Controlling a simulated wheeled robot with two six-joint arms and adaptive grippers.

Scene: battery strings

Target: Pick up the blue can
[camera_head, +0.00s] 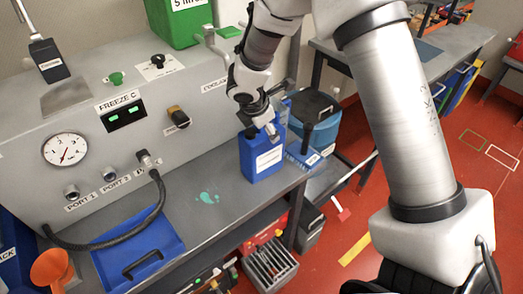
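The blue can (262,160), with a white label on its front, stands upright on the grey bench near its right end. My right arm comes in from the right, and its gripper (262,131) points down at the top of the can. The fingertips overlap the can's top in the picture. The gripper hides part of the top, so I cannot tell whether the fingers are closed on it. My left gripper is not in view.
A grey panel (100,180) with a gauge, ports and knobs stands behind the bench. A green spill (208,197) marks the bench. A blue bin (325,132) stands behind the can.

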